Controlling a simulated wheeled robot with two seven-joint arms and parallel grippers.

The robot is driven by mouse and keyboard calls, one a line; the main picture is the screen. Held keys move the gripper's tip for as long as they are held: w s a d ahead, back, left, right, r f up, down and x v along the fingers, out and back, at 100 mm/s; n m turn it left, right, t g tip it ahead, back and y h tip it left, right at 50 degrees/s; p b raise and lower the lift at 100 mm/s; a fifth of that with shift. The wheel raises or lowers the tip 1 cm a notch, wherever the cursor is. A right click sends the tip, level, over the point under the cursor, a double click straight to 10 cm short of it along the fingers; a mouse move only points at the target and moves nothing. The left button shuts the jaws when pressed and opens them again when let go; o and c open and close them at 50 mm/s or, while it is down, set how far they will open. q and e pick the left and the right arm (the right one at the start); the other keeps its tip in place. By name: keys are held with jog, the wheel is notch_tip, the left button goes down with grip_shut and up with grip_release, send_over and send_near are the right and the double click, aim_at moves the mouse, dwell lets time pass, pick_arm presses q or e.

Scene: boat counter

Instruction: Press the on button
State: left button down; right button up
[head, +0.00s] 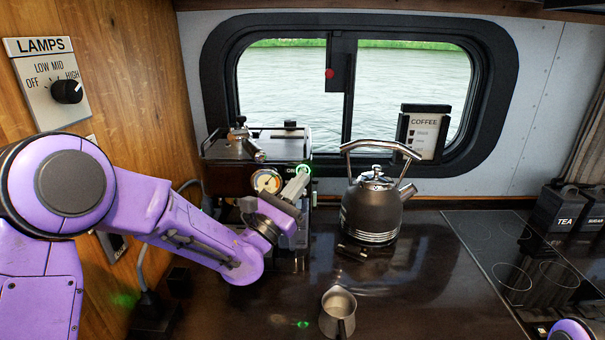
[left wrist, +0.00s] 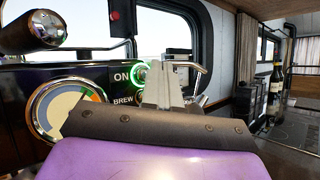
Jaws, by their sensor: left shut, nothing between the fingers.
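The coffee machine (head: 255,148) stands below the window, with a round gauge on its front. Its on button (left wrist: 140,73) has a green lit ring and sits right of the word ON; the ring also shows in the head view (head: 304,168). My left gripper (head: 302,176) is shut and empty, its fingers pointing at the machine's front. In the left wrist view the fingertips (left wrist: 174,63) overlap the right side of the ring and hide part of the button. I cannot tell whether they touch it. My right gripper is not in view.
A dark kettle (head: 372,208) stands right of the machine. A small metal jug (head: 338,312) is at the counter's front. A hob (head: 500,250) and a TEA canister (head: 563,210) are at the right. A LAMPS panel (head: 45,95) is on the left wall.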

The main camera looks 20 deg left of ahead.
pick_arm(q)
jog(key=shift+w, duration=0.1)
dwell(0.4)
jog(key=shift+w+a, duration=0.15)
jog(key=shift+w, duration=0.35)
dwell(0.3)
jog(key=shift+s, duration=0.6)
jog(key=s+d, duration=0.2)
jog(key=s, duration=0.3)
jog(key=shift+s, duration=0.4)
